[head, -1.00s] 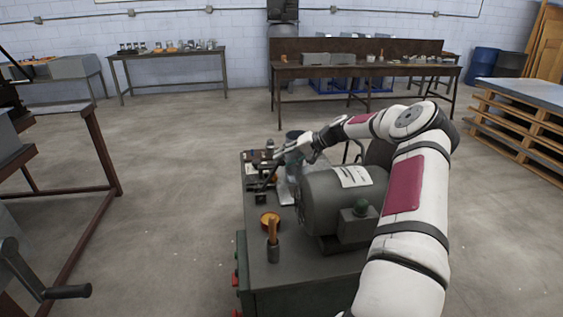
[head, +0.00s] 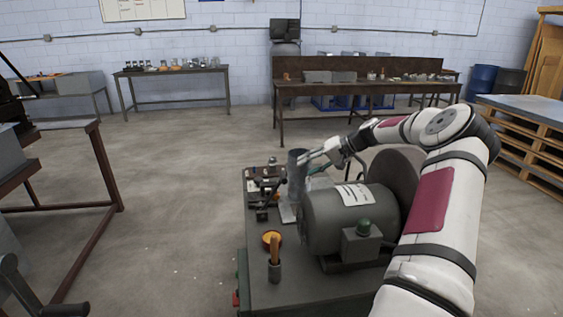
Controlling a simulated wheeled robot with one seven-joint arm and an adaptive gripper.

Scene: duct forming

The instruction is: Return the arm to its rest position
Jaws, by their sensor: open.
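My gripper (head: 306,160) is at the end of my white and maroon arm, which reaches forward and bends to the left over the machine bench. The gripper is open, with its fingers pointing left. In the picture the fingertips lie next to the top of a grey upright cylinder (head: 296,174); I cannot tell whether they touch it. I see nothing held between the fingers. The wrist is above and behind the grey motor housing (head: 335,222).
A wooden pallet stack (head: 527,150) stands right, a metal frame (head: 100,175) left. Open floor lies behind the bench.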

